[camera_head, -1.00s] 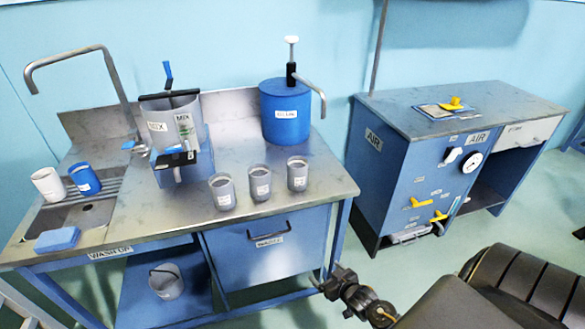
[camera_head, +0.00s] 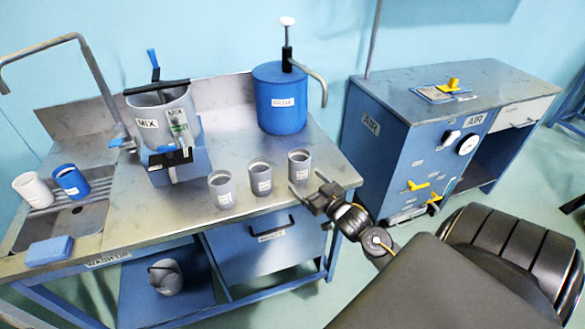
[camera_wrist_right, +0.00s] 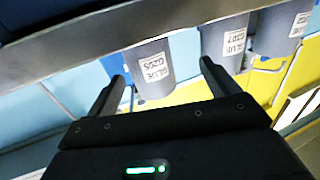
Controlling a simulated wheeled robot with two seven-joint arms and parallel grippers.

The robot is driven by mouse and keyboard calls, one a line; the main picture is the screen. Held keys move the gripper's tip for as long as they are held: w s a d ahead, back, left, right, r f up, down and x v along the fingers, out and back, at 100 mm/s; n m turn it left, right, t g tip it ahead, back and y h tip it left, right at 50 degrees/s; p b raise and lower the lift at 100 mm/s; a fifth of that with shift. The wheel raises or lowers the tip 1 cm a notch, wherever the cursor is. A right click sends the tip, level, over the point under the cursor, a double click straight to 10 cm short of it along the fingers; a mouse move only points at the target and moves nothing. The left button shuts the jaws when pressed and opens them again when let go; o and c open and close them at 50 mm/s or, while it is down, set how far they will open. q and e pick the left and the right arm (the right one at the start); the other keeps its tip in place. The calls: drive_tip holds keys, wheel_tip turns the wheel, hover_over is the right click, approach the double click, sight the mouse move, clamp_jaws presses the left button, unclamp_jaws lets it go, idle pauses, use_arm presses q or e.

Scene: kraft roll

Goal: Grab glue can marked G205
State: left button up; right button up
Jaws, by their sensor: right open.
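Three grey glue cans stand in a row at the front of the steel bench. The can marked G205 (camera_head: 299,165) is the rightmost in the head view. In the right wrist view, which looks upside down, its label shows on the can G205 (camera_wrist_right: 153,66) ahead of my fingers. My right gripper (camera_head: 310,190) is open and empty, just in front and to the right of this can, with the can roughly between the finger directions. A can marked G207 (camera_wrist_right: 233,42) stands beside it. My left gripper is not in view.
The steel bench (camera_head: 125,222) also holds a mixing pot (camera_head: 160,118), a blue glue drum (camera_head: 281,100) with a pump, and white and blue cups at the sink. The third grey can (camera_head: 221,190) stands left. A blue AIR cabinet (camera_head: 385,150) stands to the right.

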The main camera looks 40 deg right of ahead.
sight(305, 174)
drive_tip(key=shift+w+d+r, duration=0.15)
drive_tip(key=shift+w+d, duration=0.55)
drive_tip(key=shift+w, duration=0.1)
drive_tip(key=shift+w+d+f+p, duration=0.1)
drive_tip(key=shift+w+p, duration=0.05)
drive_tip(key=shift+w, duration=0.35)
drive_tip(key=shift+w+d+f+p, duration=0.1)
drive_tip(key=shift+w+p, duration=0.05)
drive_tip(key=shift+w, duration=0.5)
drive_tip(key=shift+w+r, duration=0.1)
drive_tip(key=shift+w, duration=0.15)
drive_tip(key=w, duration=0.1)
drive_tip(key=w+p, duration=0.1)
drive_tip(key=w, duration=0.1)
drive_tip(key=shift+w+d+f, duration=0.25)
drive_tip(key=shift+w, duration=0.5)
drive_tip(key=c, duration=1.1)
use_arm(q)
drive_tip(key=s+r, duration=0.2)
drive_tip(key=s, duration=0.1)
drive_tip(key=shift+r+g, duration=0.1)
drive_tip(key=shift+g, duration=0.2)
